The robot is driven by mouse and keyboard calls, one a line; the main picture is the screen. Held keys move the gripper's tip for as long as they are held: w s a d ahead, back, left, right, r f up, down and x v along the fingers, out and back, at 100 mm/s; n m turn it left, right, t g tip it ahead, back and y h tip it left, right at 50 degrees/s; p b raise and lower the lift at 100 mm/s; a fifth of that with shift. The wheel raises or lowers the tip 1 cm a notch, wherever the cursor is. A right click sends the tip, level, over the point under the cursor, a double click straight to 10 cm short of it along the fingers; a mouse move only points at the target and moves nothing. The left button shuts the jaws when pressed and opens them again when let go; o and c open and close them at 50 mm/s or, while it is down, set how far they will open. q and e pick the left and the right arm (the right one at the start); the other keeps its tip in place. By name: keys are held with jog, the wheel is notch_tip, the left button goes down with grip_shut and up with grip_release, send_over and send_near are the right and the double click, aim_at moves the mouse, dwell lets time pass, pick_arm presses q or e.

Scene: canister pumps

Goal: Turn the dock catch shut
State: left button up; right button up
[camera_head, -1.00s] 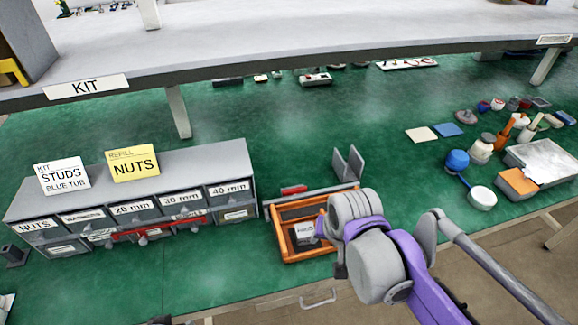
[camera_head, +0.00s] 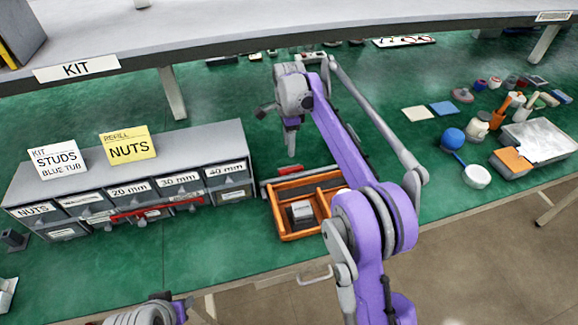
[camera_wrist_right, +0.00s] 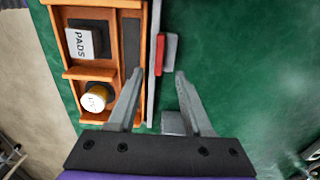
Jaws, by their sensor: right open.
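The red catch lever (camera_head: 290,170) sits on the grey dock rail (camera_head: 272,183) behind the orange tray (camera_head: 288,236). In the right wrist view, the red lever (camera_wrist_right: 160,55) lies along the rail (camera_wrist_right: 151,85), beside a grey plate (camera_wrist_right: 170,52). My right gripper (camera_head: 291,150) points down above the rail near the lever. In the wrist view its fingers (camera_wrist_right: 158,78) are apart and empty, with the lever just beyond their tips. I cannot tell whether they touch anything. Only a part of my left arm shows at the bottom left; its fingers are outside the picture.
A shelf (camera_head: 300,28) spans the back.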

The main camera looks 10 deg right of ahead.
aim_at(289, 169)
notch_tip(289, 169, down, 10)
jog(key=shift+f+b, duration=0.2)
jog(key=shift+b, duration=0.1)
jog(key=shift+c, duration=0.2)
grip_shut()
